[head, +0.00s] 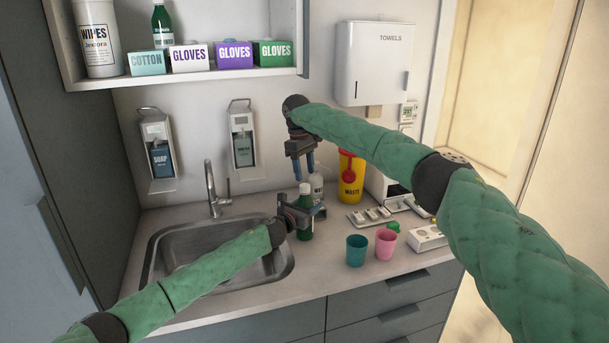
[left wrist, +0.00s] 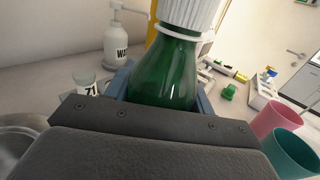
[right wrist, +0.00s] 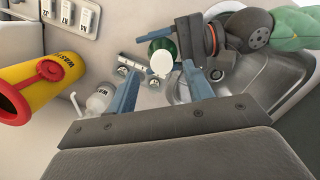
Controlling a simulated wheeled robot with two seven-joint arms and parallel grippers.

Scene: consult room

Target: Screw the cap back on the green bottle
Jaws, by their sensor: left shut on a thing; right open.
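The green bottle (head: 305,226) stands upright in the grip of my left gripper (head: 303,212), at the sink's right edge. In the left wrist view, its green shoulder (left wrist: 163,75) fills the jaws. A white ribbed cap (left wrist: 190,12) sits over the neck, above a white collar; its top is cut off there. I cannot tell how tightly it sits. My right gripper (head: 303,172) points down, open, above the bottle. In the right wrist view, the cap's round white top (right wrist: 161,62) shows between the fingers, apart from both.
A teal cup (head: 356,251) and a pink cup (head: 385,244) stand right of the bottle, near a small green object (head: 393,226). A white pump bottle (head: 316,187) and yellow waste bin (head: 351,178) stand behind. The sink (head: 285,262) lies left.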

